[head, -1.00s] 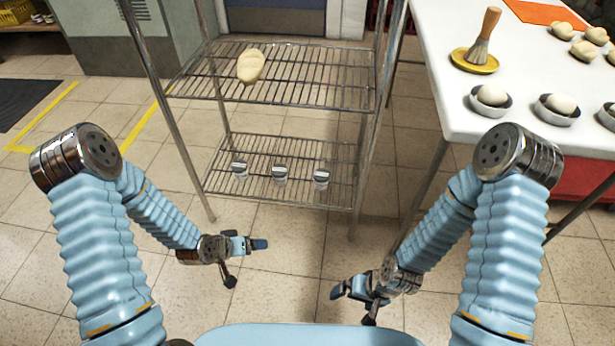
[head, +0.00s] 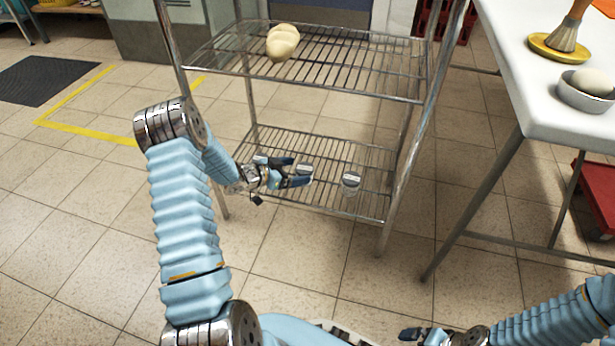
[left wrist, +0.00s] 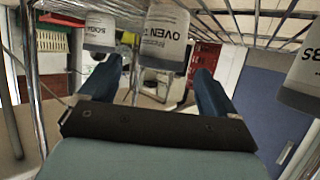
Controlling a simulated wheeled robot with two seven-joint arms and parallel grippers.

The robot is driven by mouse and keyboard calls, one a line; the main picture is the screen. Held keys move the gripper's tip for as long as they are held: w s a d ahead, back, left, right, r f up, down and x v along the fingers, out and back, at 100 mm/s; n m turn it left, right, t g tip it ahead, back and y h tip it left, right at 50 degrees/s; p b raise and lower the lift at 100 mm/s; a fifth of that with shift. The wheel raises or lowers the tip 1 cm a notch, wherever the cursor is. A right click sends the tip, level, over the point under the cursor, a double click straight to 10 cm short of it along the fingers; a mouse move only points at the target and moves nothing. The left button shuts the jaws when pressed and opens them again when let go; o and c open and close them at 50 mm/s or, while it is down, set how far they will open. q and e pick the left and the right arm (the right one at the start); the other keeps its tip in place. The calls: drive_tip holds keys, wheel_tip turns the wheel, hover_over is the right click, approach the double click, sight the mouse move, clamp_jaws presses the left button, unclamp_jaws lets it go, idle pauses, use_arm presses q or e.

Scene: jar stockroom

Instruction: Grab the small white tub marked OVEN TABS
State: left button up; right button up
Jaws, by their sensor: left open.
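The white tub marked OVEN (left wrist: 166,38) shows in the left wrist view, ahead of and between the two fingers; the rest of its label is out of sight. In the head view, the middle tub (head: 305,169) on the lower wire shelf is partly hidden by my left gripper (head: 303,173). The left gripper is open, its fingers (left wrist: 158,90) pointing at the tub, with nothing held. My right gripper (head: 411,334) is low at the bottom edge of the head view, its jaws unclear.
A tub marked SODA (left wrist: 100,30) and another tub (left wrist: 302,68) stand either side. The right-hand tub (head: 351,181) is clear in the head view. The rack's upper shelf (head: 350,55) holds bread (head: 283,42). A white table (head: 540,100) stands right.

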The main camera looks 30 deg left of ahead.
sight(303, 169)
use_arm(q)
drive_tip(key=b+x, duration=0.1)
drive_tip(key=x, duration=0.5)
drive_tip(key=shift+w, duration=0.15)
drive_tip(key=shift+c, duration=0.2)
drive_tip(key=c, duration=1.2)
